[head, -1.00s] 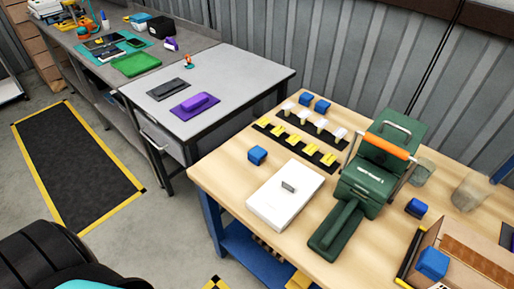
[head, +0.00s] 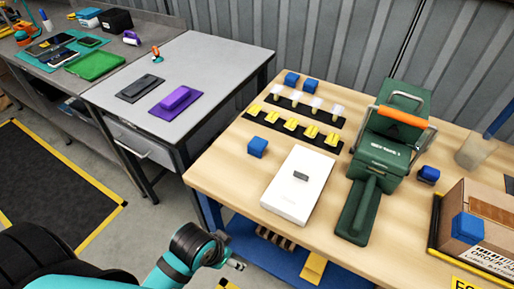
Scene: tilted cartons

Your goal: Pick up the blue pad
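Several small blue blocks are in the head view, and I cannot tell which one is the pad. One blue block (head: 257,147) sits on the wooden table left of the white box. Two more, a blue block (head: 291,80) and another blue block (head: 312,86), sit at the back of the table. A blue block (head: 428,175) sits right of the green press. A blue block (head: 467,228) is at the carton on the right. My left gripper (head: 237,265) is low at the bottom, in front of the table and apart from the blocks; its fingers are too small to judge. My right gripper is out of view.
A white box (head: 297,190) with a small grey piece on top lies on the wooden table (head: 225,170). A green press (head: 385,150) with an orange handle stands right of it. Black strips hold yellow and white pieces. A carton (head: 485,215) stands at the right. A grey table is at the left.

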